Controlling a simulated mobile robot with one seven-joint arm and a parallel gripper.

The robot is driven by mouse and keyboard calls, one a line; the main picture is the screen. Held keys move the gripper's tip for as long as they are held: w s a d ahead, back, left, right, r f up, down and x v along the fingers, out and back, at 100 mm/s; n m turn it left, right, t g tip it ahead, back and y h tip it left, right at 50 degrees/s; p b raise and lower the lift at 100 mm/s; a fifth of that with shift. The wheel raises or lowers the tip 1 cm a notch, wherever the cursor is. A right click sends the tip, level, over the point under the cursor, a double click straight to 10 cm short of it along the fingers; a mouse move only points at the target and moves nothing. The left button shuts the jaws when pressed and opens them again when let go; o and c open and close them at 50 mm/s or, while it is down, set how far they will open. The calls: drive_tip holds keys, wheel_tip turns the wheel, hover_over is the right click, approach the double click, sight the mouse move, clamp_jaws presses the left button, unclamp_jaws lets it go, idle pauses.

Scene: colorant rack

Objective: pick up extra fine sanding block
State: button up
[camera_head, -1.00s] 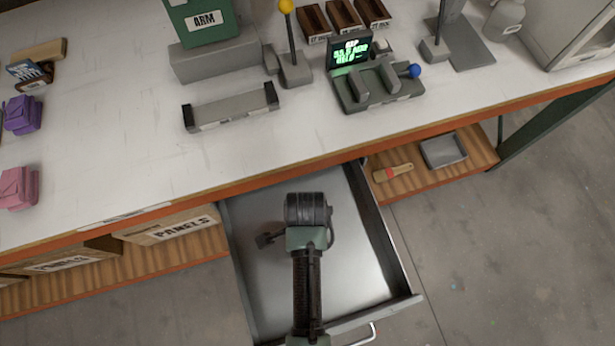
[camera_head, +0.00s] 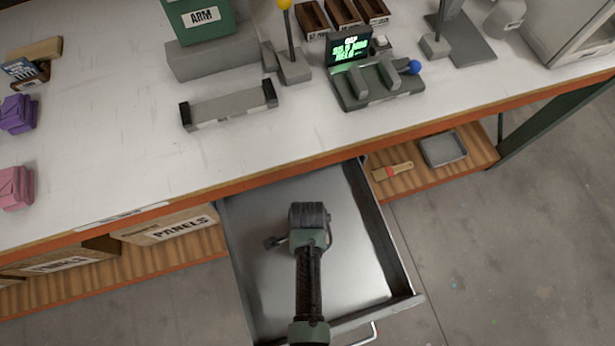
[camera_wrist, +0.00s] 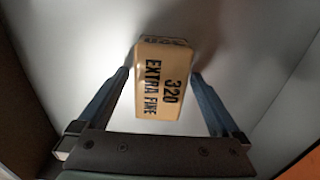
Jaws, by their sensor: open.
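The extra fine sanding block (camera_wrist: 160,82) is a tan block marked "320 EXTRA FINE" in the wrist view. It rests on the grey floor of the open drawer (camera_head: 355,285). My gripper (camera_wrist: 159,76) is open, with one finger on each side of the block and a narrow gap showing at both sides. In the head view my arm hangs over the drawer, and the block and fingertips are hidden beneath it.
The drawer's walls surround my arm, with its right wall (camera_head: 385,235) nearest. The worktop edge (camera_head: 270,165) lies just behind the drawer. Bare drawer floor surrounds the block.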

drive_tip(key=c, duration=1.4)
drive_tip(key=shift+r, duration=0.1)
wheel_tip(320, 180, up, 10)
drive_tip(key=shift+f+p, duration=0.1)
drive_tip(key=shift+p, duration=0.6)
